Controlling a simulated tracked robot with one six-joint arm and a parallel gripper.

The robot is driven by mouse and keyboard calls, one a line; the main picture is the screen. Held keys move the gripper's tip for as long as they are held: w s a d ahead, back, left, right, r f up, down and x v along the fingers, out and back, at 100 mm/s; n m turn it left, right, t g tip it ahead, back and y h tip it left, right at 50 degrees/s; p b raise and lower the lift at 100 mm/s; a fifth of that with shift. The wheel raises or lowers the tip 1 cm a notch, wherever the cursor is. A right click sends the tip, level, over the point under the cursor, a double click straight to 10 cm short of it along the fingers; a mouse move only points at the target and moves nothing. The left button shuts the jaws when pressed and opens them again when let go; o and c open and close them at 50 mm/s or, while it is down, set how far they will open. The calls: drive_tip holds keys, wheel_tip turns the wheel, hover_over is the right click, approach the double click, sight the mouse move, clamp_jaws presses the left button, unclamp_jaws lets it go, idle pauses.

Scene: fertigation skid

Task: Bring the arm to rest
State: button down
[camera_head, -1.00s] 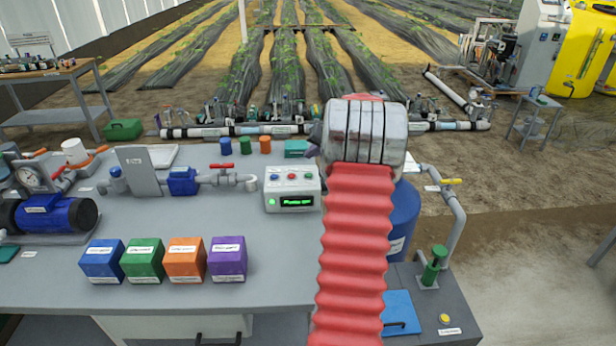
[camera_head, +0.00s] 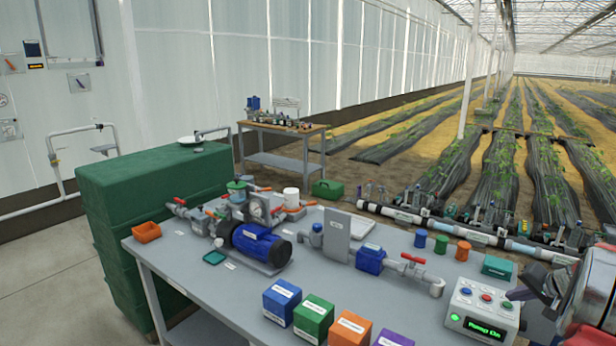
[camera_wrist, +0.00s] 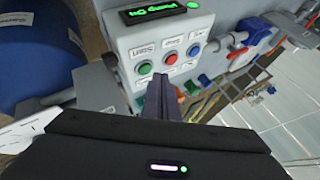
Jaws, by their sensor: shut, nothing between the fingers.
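My arm enters at the right edge of the head view, partly cut off. My gripper (camera_head: 522,294) is beside the control box (camera_head: 484,308). In the wrist view my gripper (camera_wrist: 161,82) is shut and empty. Its dark fingers lie together in front of the button face of the control box (camera_wrist: 127,43), and I cannot tell whether they touch it. The box has green, red and blue buttons, and its green display (camera_head: 484,328) reads "Pump On".
The grey bench (camera_head: 225,300) carries a blue pump (camera_head: 262,245), a valve line (camera_head: 405,270) and several coloured boxes near its front edge. A green tank (camera_head: 150,190) stands at the left. A blue barrel (camera_wrist: 40,55) shows in the wrist view. Open floor lies at the far left.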

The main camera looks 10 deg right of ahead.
drive_tip(key=s+a+r+n, duration=0.4)
drive_tip(key=s+a, duration=0.2)
drive_tip(key=a, duration=1.3)
drive_tip(key=s+a+r+n+g, duration=0.1)
drive_tip(key=s+a+r+n, duration=0.3)
drive_tip(key=a, duration=1.5)
drive_tip(key=s+a+r+n+g+y, duration=0.1)
drive_tip(key=s+a+r+n, duration=0.3)
drive_tip(key=s+a, duration=0.5)
drive_tip(key=a, duration=1)
drive_tip(key=shift+r+n, duration=0.3)
drive_tip(key=shift+r, duration=0.1)
drive_tip(key=shift+s, duration=0.1)
